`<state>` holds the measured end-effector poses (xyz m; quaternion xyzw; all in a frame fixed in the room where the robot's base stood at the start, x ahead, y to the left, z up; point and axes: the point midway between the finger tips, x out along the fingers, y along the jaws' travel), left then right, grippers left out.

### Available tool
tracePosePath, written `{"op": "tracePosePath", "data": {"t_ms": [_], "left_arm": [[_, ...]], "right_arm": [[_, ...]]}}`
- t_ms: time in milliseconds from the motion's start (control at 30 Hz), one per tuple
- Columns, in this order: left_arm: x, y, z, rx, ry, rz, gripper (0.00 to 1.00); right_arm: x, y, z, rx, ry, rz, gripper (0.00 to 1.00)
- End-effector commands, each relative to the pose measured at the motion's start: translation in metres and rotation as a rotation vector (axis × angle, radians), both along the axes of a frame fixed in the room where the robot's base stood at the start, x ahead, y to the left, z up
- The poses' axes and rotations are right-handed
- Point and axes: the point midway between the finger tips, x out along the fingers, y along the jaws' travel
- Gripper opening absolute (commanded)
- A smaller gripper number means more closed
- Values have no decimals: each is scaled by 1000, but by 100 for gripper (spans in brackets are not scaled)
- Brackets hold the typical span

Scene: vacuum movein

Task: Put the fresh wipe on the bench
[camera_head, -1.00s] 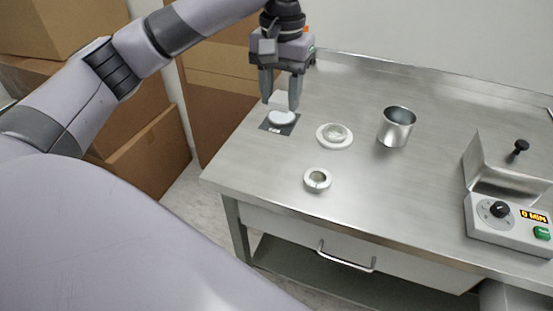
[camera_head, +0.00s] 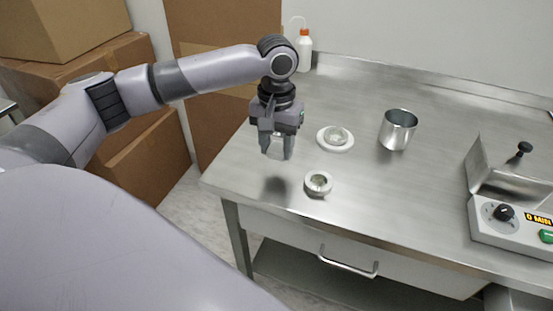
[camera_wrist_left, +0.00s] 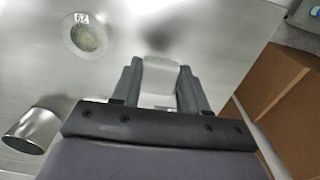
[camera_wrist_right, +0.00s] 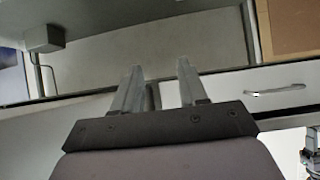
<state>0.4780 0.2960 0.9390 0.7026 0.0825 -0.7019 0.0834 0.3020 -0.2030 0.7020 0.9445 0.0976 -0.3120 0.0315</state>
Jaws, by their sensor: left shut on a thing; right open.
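My left gripper (camera_head: 277,154) is shut on a small whitish wipe (camera_head: 276,153) and holds it above the front left part of the steel bench (camera_head: 235,165), with a shadow on the metal below. In the left wrist view, the wipe (camera_wrist_left: 160,70) shows as a pale block between the fingers. I cannot tell from its look whether it is fresh. My right gripper (camera_wrist_right: 158,68) is open and empty in the right wrist view, and is out of the head view.
A device with a dial (camera_head: 505,213) is at the far right. A bottle (camera_head: 304,52) stands behind. The bench's middle is clear.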

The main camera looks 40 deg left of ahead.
Motion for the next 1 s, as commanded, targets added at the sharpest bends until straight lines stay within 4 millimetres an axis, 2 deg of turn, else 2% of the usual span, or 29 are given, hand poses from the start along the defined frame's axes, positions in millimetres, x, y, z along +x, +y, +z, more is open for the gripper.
{"op": "tracePosePath", "data": {"t_ms": [200, 300, 667, 700, 767, 800, 1000], "left_arm": [[-1, 1, -33, 1, 4, 1, 15], [-1, 0, -41, 1, 2, 0, 15], [-1, 0, -44, 1, 3, 0, 15], [-1, 0, -45, 1, 2, 0, 47], [0, 0, -45, 1, 1, 0, 66], [0, 0, -45, 1, 1, 0, 69], [0, 0, -45, 1, 1, 0, 69]], "right_arm": [[0, 0, -2, 0, -1, 0, 43], [0, 0, -2, 0, -1, 0, 43], [0, 0, 1, -1, -1, 1, 43], [0, 0, 1, 0, -2, 1, 43], [0, 0, 0, 0, -2, 1, 43], [0, 0, 0, 0, -2, 1, 43], [0, 0, 0, -1, -1, 1, 43]]}}
